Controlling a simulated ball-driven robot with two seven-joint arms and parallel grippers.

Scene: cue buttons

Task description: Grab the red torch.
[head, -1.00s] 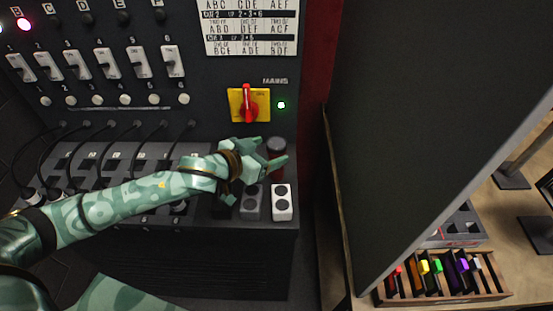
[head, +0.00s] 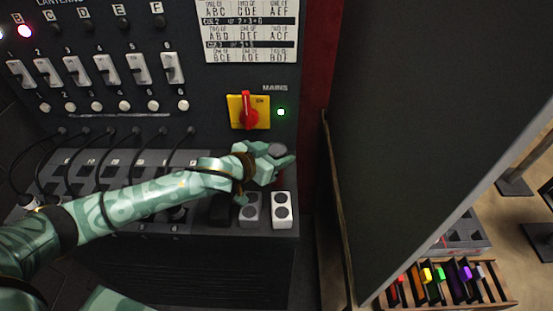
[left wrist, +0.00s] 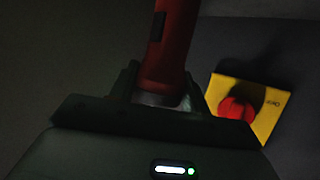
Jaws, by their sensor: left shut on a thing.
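The red torch (left wrist: 173,50) fills the top middle of the left wrist view, with its red body between my jaws. In the head view only its dark round end (head: 277,149) shows clearly, at the right end of the console ledge, and my fingers hide most of the rest. My left gripper (head: 279,165) is shut on the torch, and its jaws also show in the left wrist view (left wrist: 155,92). I cannot tell whether the torch still touches the ledge. My right gripper is not in view.
A yellow plate with a red mains switch (head: 247,110) is just above my gripper. Black, grey and white blocks (head: 282,210) stand below it. A dark partition (head: 400,120) rises to the right, with a wooden rack (head: 500,300) of coloured items beyond it.

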